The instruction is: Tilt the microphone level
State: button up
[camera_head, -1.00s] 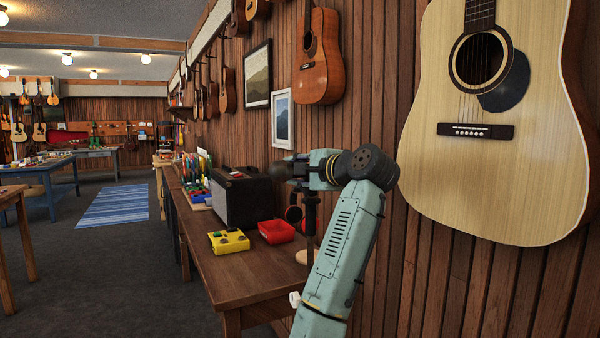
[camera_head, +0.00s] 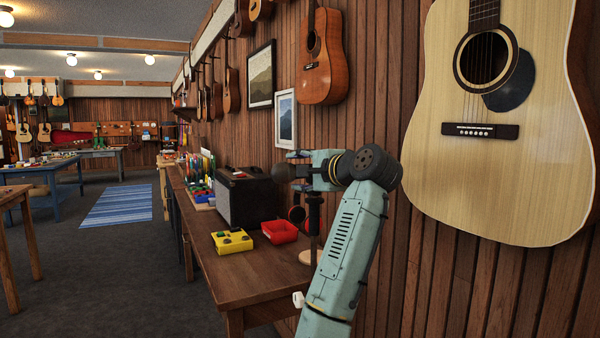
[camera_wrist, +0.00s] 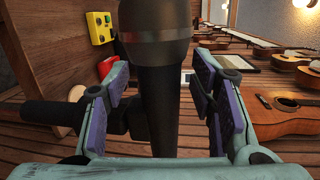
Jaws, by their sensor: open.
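The black microphone shows in the head view as a dark round head (camera_head: 283,172), pointing left and looking about level. Its body behind is mostly hidden by my gripper. In the wrist view the microphone (camera_wrist: 157,55) fills the middle, with its dark handle running down between my fingers. My gripper (camera_wrist: 160,78) is open, with one purple-padded finger on each side of the handle and visible gaps to it. It also shows in the head view (camera_head: 312,168). The dark upright stand (camera_head: 314,215) is below, on a round wooden base (camera_head: 308,255).
A large guitar (camera_head: 505,150) hangs on the wall at right. The floor at left is mostly clear.

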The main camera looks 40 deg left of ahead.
jog(key=v, duration=1.2)
jog(key=shift+w, duration=0.1)
dwell(0.4)
